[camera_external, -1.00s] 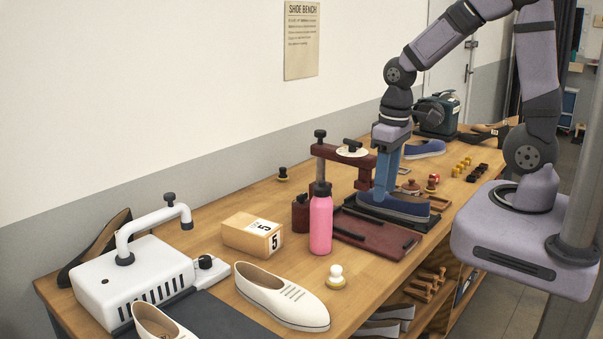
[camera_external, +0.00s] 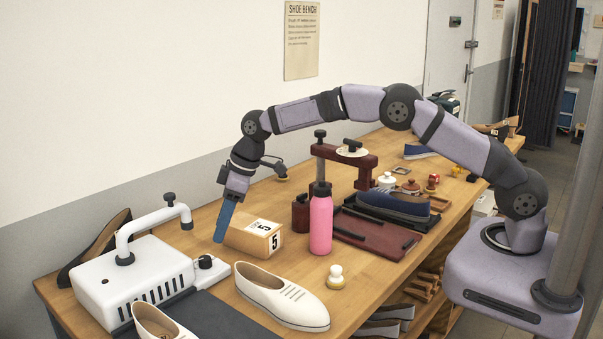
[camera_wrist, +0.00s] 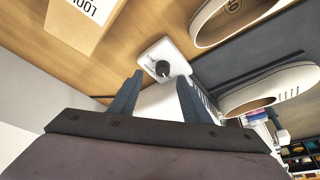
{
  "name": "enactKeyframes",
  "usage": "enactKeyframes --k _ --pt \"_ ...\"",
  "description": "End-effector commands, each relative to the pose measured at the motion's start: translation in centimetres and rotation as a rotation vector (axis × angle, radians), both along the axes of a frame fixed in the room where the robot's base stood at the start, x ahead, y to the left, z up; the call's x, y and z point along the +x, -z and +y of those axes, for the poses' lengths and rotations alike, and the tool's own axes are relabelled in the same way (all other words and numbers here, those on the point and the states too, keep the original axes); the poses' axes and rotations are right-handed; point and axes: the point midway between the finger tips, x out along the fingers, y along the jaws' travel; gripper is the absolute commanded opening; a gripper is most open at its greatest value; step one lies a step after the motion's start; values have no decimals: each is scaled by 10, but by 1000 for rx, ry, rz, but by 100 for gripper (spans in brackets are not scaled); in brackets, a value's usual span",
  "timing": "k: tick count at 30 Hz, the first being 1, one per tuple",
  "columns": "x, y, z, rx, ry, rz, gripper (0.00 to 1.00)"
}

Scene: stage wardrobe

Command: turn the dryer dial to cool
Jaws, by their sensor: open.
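The white dryer (camera_external: 140,280) stands at the bench's left end, with a bent pipe on top and slots in its front. Its black dial (camera_external: 205,261) sits on a small white box at the dryer's right end. The wrist view shows the dial (camera_wrist: 163,69) with a pointer mark and small print that I cannot read clearly. My gripper (camera_external: 219,239) is above the bench behind the dial, pointing down. In the wrist view my gripper (camera_wrist: 161,79) is open and empty, and the dial appears between its blue fingertips, apart from them.
A cream shoe (camera_external: 281,296) lies in front of the dial on the right. A pink bottle (camera_external: 321,222) and a dark red press (camera_external: 345,160) stand further right.

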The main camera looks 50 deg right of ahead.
Motion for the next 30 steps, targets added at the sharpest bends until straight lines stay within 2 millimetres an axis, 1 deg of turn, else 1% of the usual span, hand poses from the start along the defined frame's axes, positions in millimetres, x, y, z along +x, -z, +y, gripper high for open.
enactKeyframes --k 1,4,14,17,27,30 --pt "3 6 7 3 -13 -7 44" --pt "5 8 14 7 -32 -16 44" --pt "8 12 18 8 -36 -19 44" --pt "9 19 20 7 -36 -16 44" --pt "19 53 29 7 -35 -16 44" --pt "22 61 32 8 -35 -18 44"
